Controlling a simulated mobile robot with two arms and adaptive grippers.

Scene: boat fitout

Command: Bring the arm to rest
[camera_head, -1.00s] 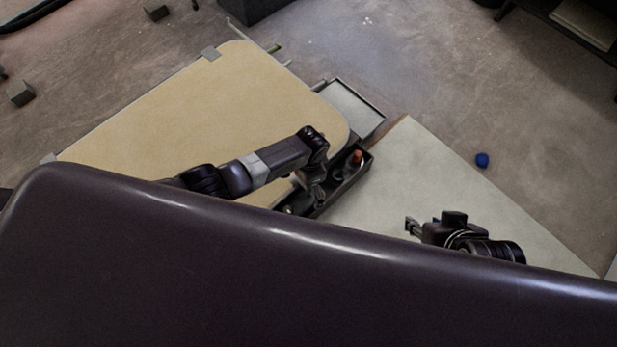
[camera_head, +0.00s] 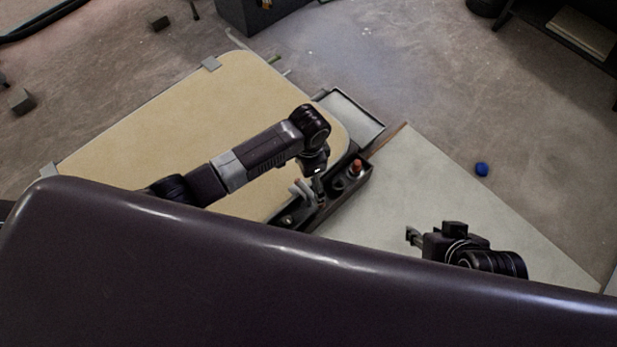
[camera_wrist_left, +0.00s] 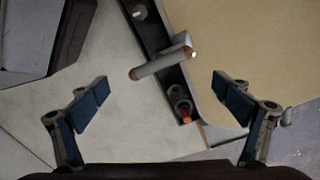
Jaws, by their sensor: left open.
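My left gripper (camera_head: 314,190) is over the dark narrow tray (camera_head: 335,199) in the head view. In the left wrist view its blue-padded fingers (camera_wrist_left: 162,100) are wide apart with nothing gripped between them. Below them a grey cylinder with orange-brown ends (camera_wrist_left: 160,62) lies across the tray (camera_wrist_left: 157,35). An orange-topped piece (camera_wrist_left: 184,112) stands in the tray's near end; it also shows in the head view (camera_head: 356,167). My right gripper (camera_head: 413,237) is over the pale surface at the right; its jaw gap is too small to read.
A tan rounded board (camera_head: 170,140) lies left of the tray, and a pale grey panel (camera_head: 420,180) lies right of it. A shallow grey bin (camera_head: 352,117) is beyond the tray. A blue object (camera_head: 481,169) lies on the floor. My own dark body hides the foreground.

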